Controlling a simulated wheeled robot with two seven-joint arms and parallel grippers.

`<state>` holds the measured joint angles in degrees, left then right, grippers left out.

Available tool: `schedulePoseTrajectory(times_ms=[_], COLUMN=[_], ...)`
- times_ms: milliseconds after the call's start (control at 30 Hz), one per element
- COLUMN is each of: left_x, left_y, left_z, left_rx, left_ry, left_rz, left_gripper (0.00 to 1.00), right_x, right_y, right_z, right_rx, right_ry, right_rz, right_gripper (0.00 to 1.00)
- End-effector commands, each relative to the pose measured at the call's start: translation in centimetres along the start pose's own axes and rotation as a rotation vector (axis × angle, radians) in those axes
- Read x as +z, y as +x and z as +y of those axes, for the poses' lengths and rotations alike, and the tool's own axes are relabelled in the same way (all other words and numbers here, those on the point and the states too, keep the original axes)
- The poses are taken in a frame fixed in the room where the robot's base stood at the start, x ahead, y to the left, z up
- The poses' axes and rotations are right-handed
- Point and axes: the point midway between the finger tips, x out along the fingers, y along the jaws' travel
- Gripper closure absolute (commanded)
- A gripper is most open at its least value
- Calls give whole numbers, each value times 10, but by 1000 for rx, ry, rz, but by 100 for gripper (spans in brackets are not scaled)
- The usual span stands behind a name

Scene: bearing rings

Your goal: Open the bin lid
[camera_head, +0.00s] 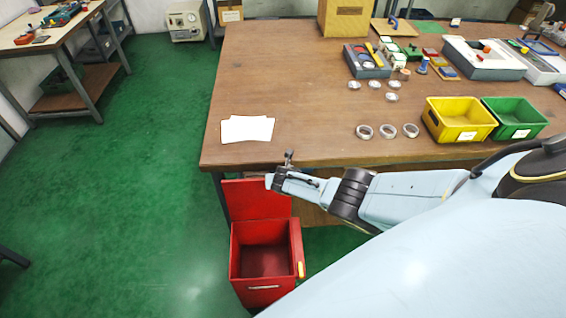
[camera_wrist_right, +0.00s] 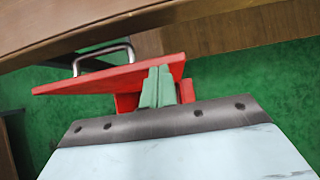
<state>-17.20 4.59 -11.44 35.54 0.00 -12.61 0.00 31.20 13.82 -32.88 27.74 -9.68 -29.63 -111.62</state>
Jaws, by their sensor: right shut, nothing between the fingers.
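The red bin (camera_head: 235,268) stands on the green floor in front of the table, its inside open to view and empty-looking. Its red lid (camera_head: 256,199) stands raised at the back of the bin, near the table edge. In the right wrist view the lid (camera_wrist_right: 110,77) shows as a tilted red panel with a metal handle (camera_wrist_right: 105,56) on its far side. My right gripper (camera_wrist_right: 158,84) is shut and empty, its fingertips overlapping the lid in that view; I cannot tell whether they touch. In the head view my right arm reaches above the lid, and the fingertips are not clear. My left gripper is not in view.
The wooden table (camera_head: 300,80) lies just behind the bin and bears white papers (camera_head: 247,129), metal rings (camera_head: 387,131), a yellow bin (camera_head: 459,119) and a green bin (camera_head: 514,118). The floor left of the red bin is clear.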

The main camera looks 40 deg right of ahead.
Motion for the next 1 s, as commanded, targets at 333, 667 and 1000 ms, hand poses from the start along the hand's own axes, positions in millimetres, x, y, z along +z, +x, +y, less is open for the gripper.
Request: schedulePoseTrajectory(times_ms=[333,667,1000], left_x=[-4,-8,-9], left_y=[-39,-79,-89], left_z=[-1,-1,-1], left_rx=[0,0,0], left_ry=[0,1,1], left_rz=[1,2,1], left_gripper=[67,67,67], right_x=[3,3,0], right_y=[-37,-91,-125], right_z=[-1,-1,-1], right_rx=[0,1,-1], right_ry=[-3,-2,-1], right_rz=[0,0,-1], right_gripper=[100,100,100])
